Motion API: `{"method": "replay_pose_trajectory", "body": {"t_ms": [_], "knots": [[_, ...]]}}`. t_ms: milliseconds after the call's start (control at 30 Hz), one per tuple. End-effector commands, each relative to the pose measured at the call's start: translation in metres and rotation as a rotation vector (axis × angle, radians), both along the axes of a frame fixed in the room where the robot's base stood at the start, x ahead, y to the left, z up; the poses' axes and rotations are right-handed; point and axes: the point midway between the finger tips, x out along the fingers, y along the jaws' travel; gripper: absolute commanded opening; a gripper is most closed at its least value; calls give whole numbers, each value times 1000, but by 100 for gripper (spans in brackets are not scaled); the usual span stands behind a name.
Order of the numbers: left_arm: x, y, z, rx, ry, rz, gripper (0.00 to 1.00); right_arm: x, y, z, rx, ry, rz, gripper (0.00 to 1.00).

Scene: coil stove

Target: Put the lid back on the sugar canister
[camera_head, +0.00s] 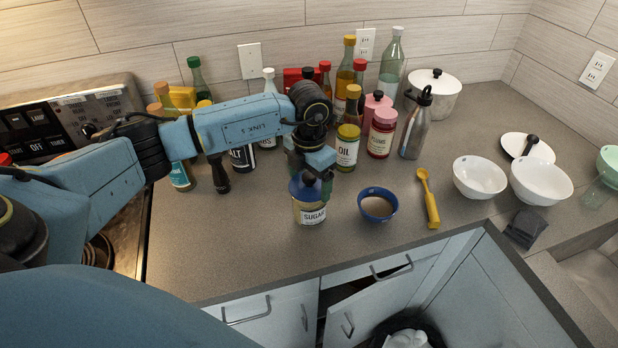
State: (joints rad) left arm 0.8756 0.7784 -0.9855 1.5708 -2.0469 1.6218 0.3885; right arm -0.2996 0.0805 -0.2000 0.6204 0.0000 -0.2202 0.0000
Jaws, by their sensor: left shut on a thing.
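The sugar canister (309,214), a small jar with a white SUGAR label, stands upright on the counter near its front edge. A dark blue lid (297,189) is at the canister's top, over its mouth. My left gripper (311,187) comes down from above and is shut on the lid. The fingers hide part of the lid, and I cannot tell whether it sits fully down on the rim or is just above it. My right gripper is not in view.
A blue bowl (377,204) and a yellow spoon (428,200) lie to the right of the canister. The oil jar (347,148), a pink-lidded jar (382,134) and several bottles crowd behind. White bowls (479,178) stand further right. The counter's front edge is close.

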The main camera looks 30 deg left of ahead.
Motion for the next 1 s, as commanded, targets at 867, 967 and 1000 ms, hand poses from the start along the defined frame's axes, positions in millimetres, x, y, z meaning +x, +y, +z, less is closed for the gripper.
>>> {"method": "replay_pose_trajectory", "body": {"t_ms": [867,967,1000], "knots": [[0,0,-1,0,-1,0,64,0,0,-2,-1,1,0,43],[0,0,-1,0,-1,0,90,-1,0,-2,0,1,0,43],[0,0,-1,0,-1,0,95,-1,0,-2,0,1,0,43]]}}
